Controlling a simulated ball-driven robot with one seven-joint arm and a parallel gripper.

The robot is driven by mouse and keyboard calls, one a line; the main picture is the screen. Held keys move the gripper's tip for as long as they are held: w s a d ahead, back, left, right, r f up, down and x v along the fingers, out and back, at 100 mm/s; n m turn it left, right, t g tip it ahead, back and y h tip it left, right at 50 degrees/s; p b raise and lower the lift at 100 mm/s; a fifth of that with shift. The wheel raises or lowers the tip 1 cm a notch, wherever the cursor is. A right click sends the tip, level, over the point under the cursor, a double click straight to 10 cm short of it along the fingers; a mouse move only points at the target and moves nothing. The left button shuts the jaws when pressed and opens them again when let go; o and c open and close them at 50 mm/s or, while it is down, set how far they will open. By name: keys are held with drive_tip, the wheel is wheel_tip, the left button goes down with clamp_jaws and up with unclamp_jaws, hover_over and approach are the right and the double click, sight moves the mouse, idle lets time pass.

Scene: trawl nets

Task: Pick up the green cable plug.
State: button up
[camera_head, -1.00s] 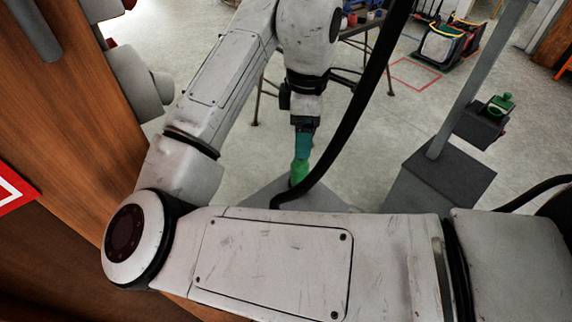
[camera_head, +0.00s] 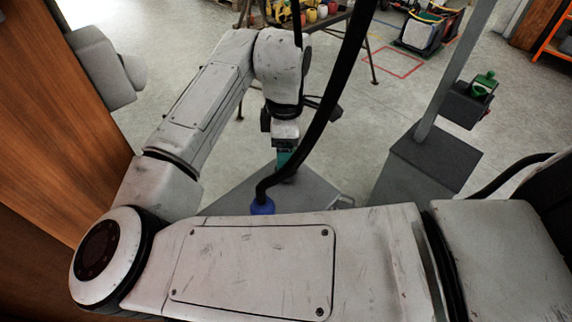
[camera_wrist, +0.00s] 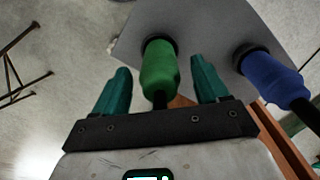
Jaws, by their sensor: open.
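The green cable plug (camera_wrist: 160,72) is in the middle of the wrist view, its dark collar against a grey panel (camera_wrist: 210,25) and a black cable at its near end. My gripper (camera_wrist: 160,62) is open, with one teal finger on each side of the plug. Gaps show between the plug and both fingers, so it is not gripped. In the head view my gripper (camera_head: 285,160) is over the grey panel (camera_head: 315,193), and the green plug is hidden there.
A blue plug (camera_wrist: 268,80) stands right of the green one; it also shows in the head view (camera_head: 262,207). A thick black cable (camera_head: 322,105) rises from it, close to my gripper. A grey post (camera_head: 455,75) with a box (camera_head: 464,106) stands at the right.

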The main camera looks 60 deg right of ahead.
drive_tip(key=shift+f+b, duration=0.3)
drive_tip(key=shift+f, duration=0.3)
drive_tip(key=shift+r, duration=0.1)
drive_tip(key=shift+c, duration=0.4)
clamp_jaws()
